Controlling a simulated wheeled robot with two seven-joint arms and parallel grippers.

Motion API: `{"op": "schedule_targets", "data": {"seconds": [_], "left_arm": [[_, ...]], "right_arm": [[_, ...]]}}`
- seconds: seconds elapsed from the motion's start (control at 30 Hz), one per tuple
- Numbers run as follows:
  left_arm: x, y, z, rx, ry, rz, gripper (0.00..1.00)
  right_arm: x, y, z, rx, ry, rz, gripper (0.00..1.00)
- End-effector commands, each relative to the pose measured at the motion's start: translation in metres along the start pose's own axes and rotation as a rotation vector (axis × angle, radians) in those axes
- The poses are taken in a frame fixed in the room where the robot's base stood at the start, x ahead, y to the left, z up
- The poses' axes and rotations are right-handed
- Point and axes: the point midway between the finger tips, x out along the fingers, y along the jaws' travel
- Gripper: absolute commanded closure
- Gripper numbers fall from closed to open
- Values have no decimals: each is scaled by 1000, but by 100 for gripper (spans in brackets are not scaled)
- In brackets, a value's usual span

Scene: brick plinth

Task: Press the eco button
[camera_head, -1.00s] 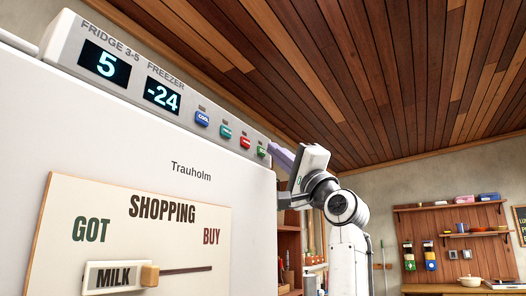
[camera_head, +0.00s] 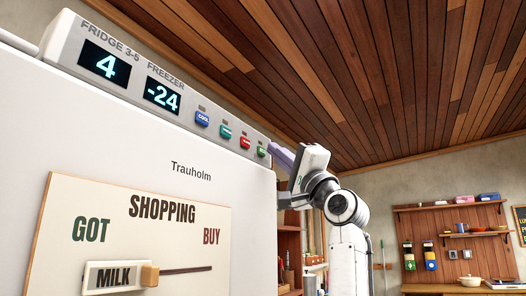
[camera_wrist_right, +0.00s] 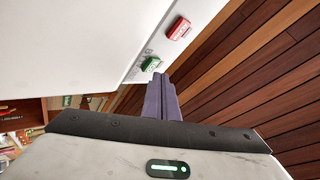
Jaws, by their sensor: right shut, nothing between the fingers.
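The eco button seems to be the green one (camera_head: 262,151) at the right end of the fridge's control panel (camera_head: 128,62). Its label is too small to read in the head view. The green button also shows in the right wrist view (camera_wrist_right: 152,64), with the red button (camera_wrist_right: 178,29) beyond it. My right gripper (camera_head: 275,153) is shut and empty, its purple fingers at the panel's right end beside the green button. In the right wrist view the fingertips (camera_wrist_right: 159,78) lie just short of the green button; I cannot tell whether they touch it. My left gripper is out of view.
The panel also carries a blue COOL button (camera_head: 202,118), a teal button (camera_head: 226,131) and two displays, reading 4 (camera_head: 104,64) and -24 (camera_head: 162,95). A shopping board (camera_head: 190,240) with a MILK slider (camera_head: 115,275) is on the fridge front. Shelves stand far right.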

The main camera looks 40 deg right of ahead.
Motion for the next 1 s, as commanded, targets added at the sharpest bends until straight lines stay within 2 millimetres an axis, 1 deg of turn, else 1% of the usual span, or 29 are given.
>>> {"op": "schedule_targets", "data": {"seconds": [0.27,0.53,1.0], "left_arm": [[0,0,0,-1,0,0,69],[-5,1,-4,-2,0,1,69],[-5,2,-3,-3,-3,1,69]], "right_arm": [[0,0,0,0,0,0,100],[7,4,5,1,-1,1,100],[7,5,5,0,0,0,100]]}}
